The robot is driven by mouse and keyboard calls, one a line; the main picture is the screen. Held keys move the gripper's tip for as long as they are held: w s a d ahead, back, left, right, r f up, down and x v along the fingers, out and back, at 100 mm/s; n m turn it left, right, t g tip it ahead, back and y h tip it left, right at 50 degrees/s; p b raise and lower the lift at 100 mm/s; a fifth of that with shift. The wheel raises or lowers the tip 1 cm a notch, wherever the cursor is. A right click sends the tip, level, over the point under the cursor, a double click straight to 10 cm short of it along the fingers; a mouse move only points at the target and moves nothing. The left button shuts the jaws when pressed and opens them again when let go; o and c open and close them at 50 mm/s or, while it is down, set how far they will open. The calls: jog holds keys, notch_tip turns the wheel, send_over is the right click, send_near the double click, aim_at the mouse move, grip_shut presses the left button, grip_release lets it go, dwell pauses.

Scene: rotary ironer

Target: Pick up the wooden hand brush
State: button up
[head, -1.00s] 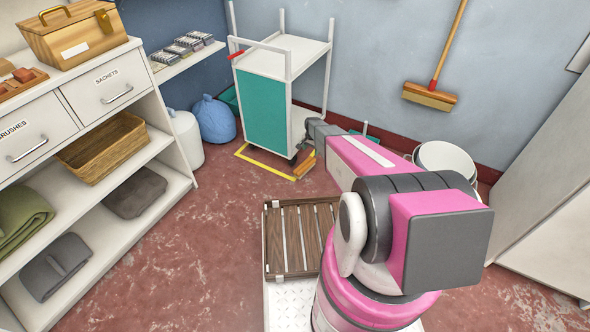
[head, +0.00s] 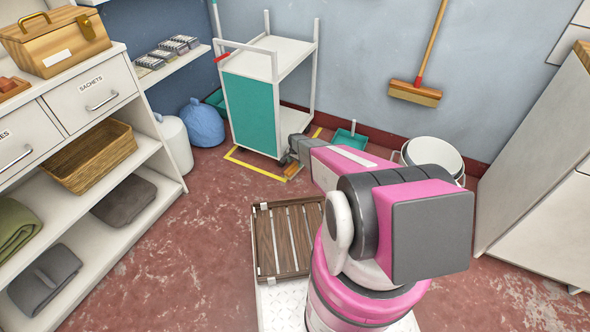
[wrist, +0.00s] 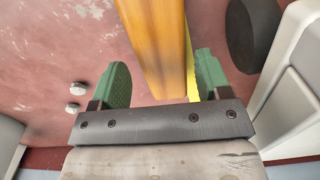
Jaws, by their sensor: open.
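The wooden hand brush (head: 292,171) is an orange-brown strip on the floor by the yellow tape, at the near corner of the white cart. In the head view my gripper (head: 288,160) covers part of it. In the wrist view the brush (wrist: 156,45) runs from the top edge down between the two green fingers of my gripper (wrist: 161,80). The fingers are open, with one on each side of it. A gap shows on the left, and the right finger is nearer. I cannot tell whether either touches it. The bristles cannot be made out.
The white and teal cart (head: 248,113) stands close beside the brush. Its dark wheel (wrist: 252,32) shows in the wrist view. A teal dustpan (head: 350,138) and a white bucket (head: 434,155) are by the wall. A slatted wooden crate (head: 263,245) is nearer me. Red floor is open on the left.

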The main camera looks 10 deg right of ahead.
aim_at(295, 165)
notch_tip(295, 165, down, 3)
jog(key=shift+a+f, duration=0.1)
jog(key=shift+f, duration=0.1)
jog(key=c, duration=0.8)
jog(key=shift+o, duration=0.2)
jog(key=shift+r, duration=0.1)
jog(key=shift+r, duration=0.45)
notch_tip(295, 165, up, 4)
jog(key=shift+s+f, duration=0.1)
jog(key=shift+f, duration=0.1)
jog(key=s+a+r, duration=0.6)
jog(key=s+a, duration=0.1)
jog(key=a, duration=0.2)
jog(key=shift+a+r, duration=0.15)
jog(key=shift+r, duration=0.05)
